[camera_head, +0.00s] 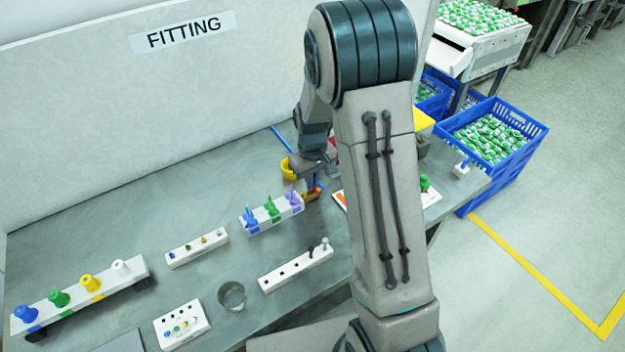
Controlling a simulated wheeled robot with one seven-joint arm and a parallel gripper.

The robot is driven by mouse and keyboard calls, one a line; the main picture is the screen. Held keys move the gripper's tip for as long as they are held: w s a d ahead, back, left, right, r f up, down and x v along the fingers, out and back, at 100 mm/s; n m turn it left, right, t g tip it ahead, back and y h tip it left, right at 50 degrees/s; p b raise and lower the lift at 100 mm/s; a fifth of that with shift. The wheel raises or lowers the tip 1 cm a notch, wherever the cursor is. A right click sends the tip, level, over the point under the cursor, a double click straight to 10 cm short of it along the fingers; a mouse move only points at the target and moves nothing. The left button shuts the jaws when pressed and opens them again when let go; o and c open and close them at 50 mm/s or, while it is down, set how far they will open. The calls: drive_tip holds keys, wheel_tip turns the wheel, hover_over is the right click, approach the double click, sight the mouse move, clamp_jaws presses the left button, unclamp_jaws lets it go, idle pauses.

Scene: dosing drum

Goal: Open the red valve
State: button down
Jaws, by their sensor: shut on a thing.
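My gripper (316,184) is low over the bench, left of my large arm link, and points down. It is shut on the red valve (321,188), which shows only as a small red patch beside a brass-coloured fitting (311,196). The fitting is just right of the white block with blue, green and purple valves (272,213). The valve is mostly hidden by my gripper, and its handle angle cannot be made out. A yellow round part (287,168) shows left of my wrist.
The grey bench (130,225) holds white blocks with pegs and holes (197,248), a row of coloured knobs (80,295) and a round cup (232,295). My arm hides the bench's right middle. Blue crates (505,170) of green-and-white items stand beyond its right end.

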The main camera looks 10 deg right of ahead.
drive_tip(key=shift+m, duration=0.3)
drive_tip(key=m+b, duration=0.1)
drive_tip(key=m, duration=0.2)
drive_tip(key=shift+b, duration=0.3)
drive_tip(key=shift+d+m+b, duration=0.1)
drive_tip(key=shift+m+b, duration=0.2)
drive_tip(key=shift+m, duration=2.2)
drive_tip(key=c, duration=1.6)
unclamp_jaws()
wheel_tip(320, 180, up, 14)
drive_tip(key=b, duration=0.1)
drive_tip(key=shift+f, duration=0.1)
